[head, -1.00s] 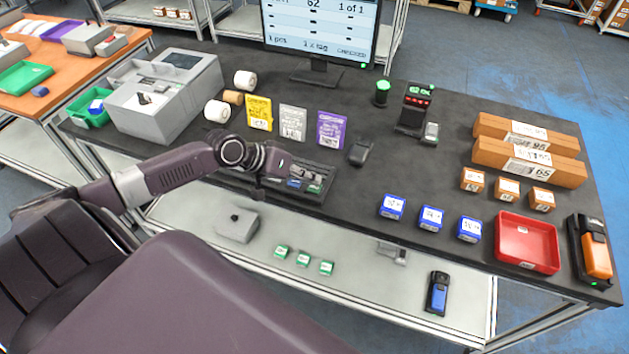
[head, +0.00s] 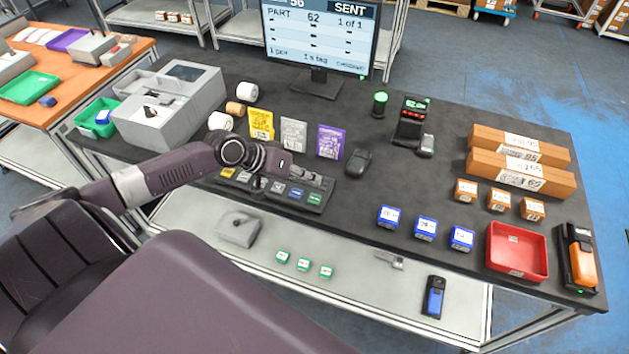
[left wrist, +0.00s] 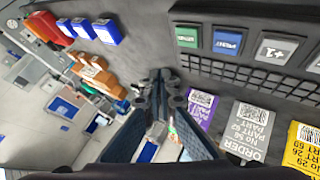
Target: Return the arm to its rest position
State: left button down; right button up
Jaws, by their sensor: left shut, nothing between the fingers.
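My left arm (head: 175,172) reaches in from the left over the front of the dark table (head: 420,175). Its gripper (head: 318,178) is at the back edge of the key panel (head: 268,202), in front of the purple card, and looks empty. In the left wrist view its two fingers (left wrist: 158,78) meet at the tips with nothing between them. The panel's green and blue keys (left wrist: 228,41) show there at the upper right, apart from the fingers. My right gripper is not in view.
A monitor (head: 318,40) reading SENT stands at the back. Blue boxes (head: 425,229), a red tray (head: 492,268) and long cartons (head: 505,170) lie to the right. A grey printer (head: 165,115) stands left.

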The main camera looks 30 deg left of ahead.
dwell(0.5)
pick_arm(q)
jog(key=s+d+f+m+g+y, duration=0.1)
jog(key=s+d+f+m+g, duration=0.15)
jog(key=s+d, duration=0.6)
jog(key=s+d+f+m+g+y, duration=0.1)
jog(key=s+d+f+m, duration=0.25)
jog(key=s+d, duration=0.5)
jog(key=s+a+r+n+y, duration=0.2)
jog(key=s+a+y, duration=0.15)
jog(key=s, duration=0.35)
notch_tip(320, 180, down, 31)
jog(key=s+a+g+b, duration=0.1)
jog(key=s+g+b, duration=0.1)
jog(key=b, duration=0.4)
jog(key=s+a+f+b, duration=0.1)
jog(key=s+f+b, duration=0.1)
jog(key=s+f, duration=0.6)
jog(key=s+a+f+g+b, duration=0.1)
jog(key=s+a+f+b, duration=0.1)
jog(key=s+f, duration=0.7)
notch_tip(320, 180, down, 6)
jog(key=shift+r+b, duration=0.2)
jog(key=shift+b, duration=0.4)
